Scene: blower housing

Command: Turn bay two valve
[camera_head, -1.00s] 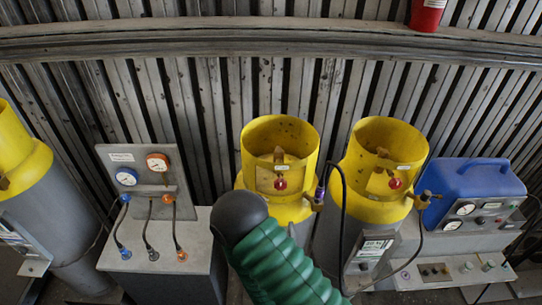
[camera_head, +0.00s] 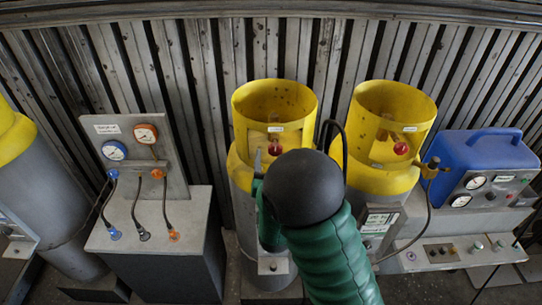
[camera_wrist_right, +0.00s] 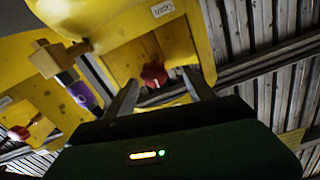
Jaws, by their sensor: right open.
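Two yellow-collared cylinders stand side by side, each with a red valve knob in its collar opening. The left one's knob (camera_head: 275,149) is close to my right gripper; the right one's knob (camera_head: 401,148) is clear of it. I cannot tell from the labels which is bay two. My right gripper is mostly hidden behind my dark round arm link in the head view. In the right wrist view, its open, empty fingers (camera_wrist_right: 160,92) point at the near red knob (camera_wrist_right: 154,73), which shows between them. Contact cannot be told. My left gripper is out of view.
A gauge panel (camera_head: 135,150) with hoses stands at left on a grey cabinet (camera_head: 150,240). A blue case (camera_head: 490,155) with gauges stands at right. A brass fitting (camera_head: 431,168) with a hose juts from the right collar. A corrugated wall (camera_head: 210,80) closes the back.

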